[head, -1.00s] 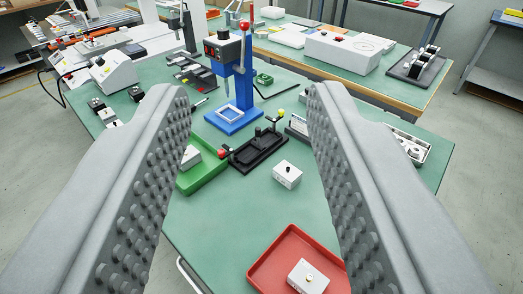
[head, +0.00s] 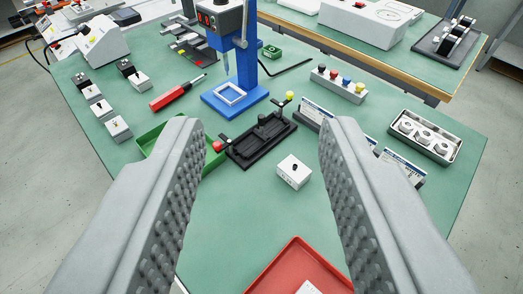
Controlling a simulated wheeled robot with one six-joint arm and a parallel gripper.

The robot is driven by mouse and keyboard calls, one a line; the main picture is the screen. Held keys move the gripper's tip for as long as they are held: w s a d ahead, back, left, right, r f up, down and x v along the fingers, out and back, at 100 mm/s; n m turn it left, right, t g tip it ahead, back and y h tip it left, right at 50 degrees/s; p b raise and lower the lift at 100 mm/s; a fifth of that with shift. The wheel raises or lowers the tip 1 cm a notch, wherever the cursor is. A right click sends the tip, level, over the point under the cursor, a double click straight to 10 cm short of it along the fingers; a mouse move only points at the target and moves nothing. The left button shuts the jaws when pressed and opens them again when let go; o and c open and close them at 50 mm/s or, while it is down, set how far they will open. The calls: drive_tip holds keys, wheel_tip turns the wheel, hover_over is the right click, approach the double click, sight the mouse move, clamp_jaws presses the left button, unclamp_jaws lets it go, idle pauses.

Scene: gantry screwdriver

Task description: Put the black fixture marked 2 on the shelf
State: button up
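A black fixture (head: 262,140) lies on the green table near the middle of the head view. It is a long flat base with a knob on it, a red ball handle at its left end and a yellow ball near its right end. No number on it is readable. My gripper (head: 266,130) is open and empty. Its two fingers stand either side of the fixture in the picture, seemingly nearer to me and above the table. No shelf is clearly identifiable; a grey-topped surface (head: 502,25) shows at the upper right corner.
A blue press (head: 230,95) stands behind the fixture. A green tray (head: 160,137) is partly behind my left finger. A white box (head: 294,172) is close in front, a red tray (head: 298,262) nearer. Label stands (head: 318,112) and a parts tray (head: 455,150) lie right.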

drive_tip(key=w+f+g, duration=0.4)
drive_tip(key=w+f, duration=0.5)
drive_tip(key=w, duration=0.3)
drive_tip(key=g, duration=0.2)
approach(261, 118)
drive_tip(key=x, duration=0.7)
drive_tip(key=shift+d+f, duration=0.15)
drive_tip(key=shift+f, duration=0.35)
drive_tip(key=shift+w+r+x, duration=0.1)
drive_tip(key=shift+x, duration=1.15)
drive_tip(key=shift+w+r+x, duration=0.1)
drive_tip(key=shift+x, duration=1.2)
drive_tip(key=shift+r, duration=0.1)
clamp_jaws()
